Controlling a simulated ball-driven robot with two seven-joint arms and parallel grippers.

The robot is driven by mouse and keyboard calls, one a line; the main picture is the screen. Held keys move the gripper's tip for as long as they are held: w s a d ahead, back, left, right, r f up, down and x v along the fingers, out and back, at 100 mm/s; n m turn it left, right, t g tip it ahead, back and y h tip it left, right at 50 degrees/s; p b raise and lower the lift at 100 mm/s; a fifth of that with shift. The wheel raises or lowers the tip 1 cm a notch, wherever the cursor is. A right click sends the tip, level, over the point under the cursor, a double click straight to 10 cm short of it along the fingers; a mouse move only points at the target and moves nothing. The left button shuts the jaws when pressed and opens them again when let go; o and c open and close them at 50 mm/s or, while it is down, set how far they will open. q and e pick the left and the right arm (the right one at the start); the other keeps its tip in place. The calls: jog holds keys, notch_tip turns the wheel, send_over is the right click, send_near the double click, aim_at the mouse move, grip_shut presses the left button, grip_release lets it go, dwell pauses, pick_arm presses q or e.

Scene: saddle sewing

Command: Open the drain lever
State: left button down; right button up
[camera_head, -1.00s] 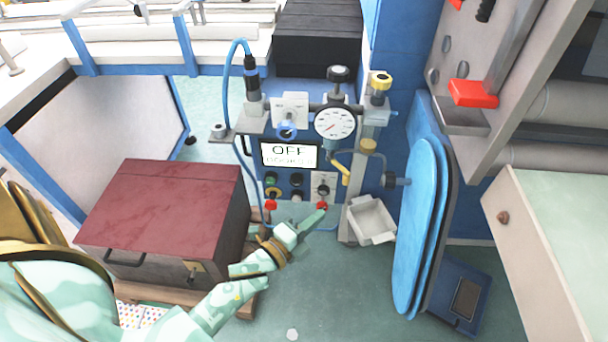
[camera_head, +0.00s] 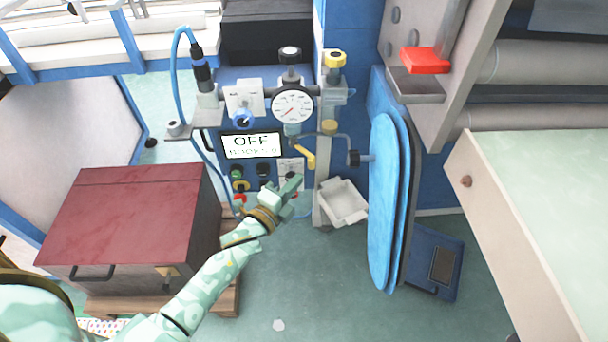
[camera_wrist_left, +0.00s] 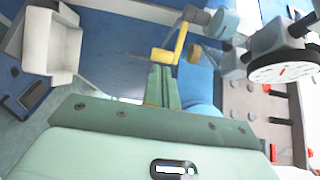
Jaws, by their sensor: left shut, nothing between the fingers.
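The drain lever is most likely the yellow lever (camera_head: 305,156) on the pipework below the round gauge, slanting down to the right. It also shows in the left wrist view (camera_wrist_left: 180,43), just beyond the fingertips. My left gripper (camera_head: 294,183) is in front of the panel's lower right part, a little below and left of the lever. In the left wrist view its green fingers (camera_wrist_left: 162,72) are together with nothing between them. They point towards the lever; I cannot tell whether they touch it. The fingers hide part of the panel's lower controls. My right gripper is not in view.
The blue machine has a display reading OFF (camera_head: 252,146), a pressure gauge (camera_head: 293,106) and several knobs. A blue padded board (camera_head: 385,205) stands further right. A red-topped box (camera_head: 130,215) stands left.

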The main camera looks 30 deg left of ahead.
aim_at(311, 166)
pick_arm(q)
jog(key=w, duration=0.2)
jog(key=shift+w+d+f+b, duration=0.15)
jog(key=shift+w+b, duration=0.15)
jog(key=shift+b, duration=0.05)
jog(key=shift+w, duration=0.5)
jog(key=shift+r, duration=0.2)
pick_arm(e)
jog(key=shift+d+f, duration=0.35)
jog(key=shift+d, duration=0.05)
pick_arm(q)
jog(key=shift+w+d, duration=0.9)
jog(key=shift+w, duration=0.35)
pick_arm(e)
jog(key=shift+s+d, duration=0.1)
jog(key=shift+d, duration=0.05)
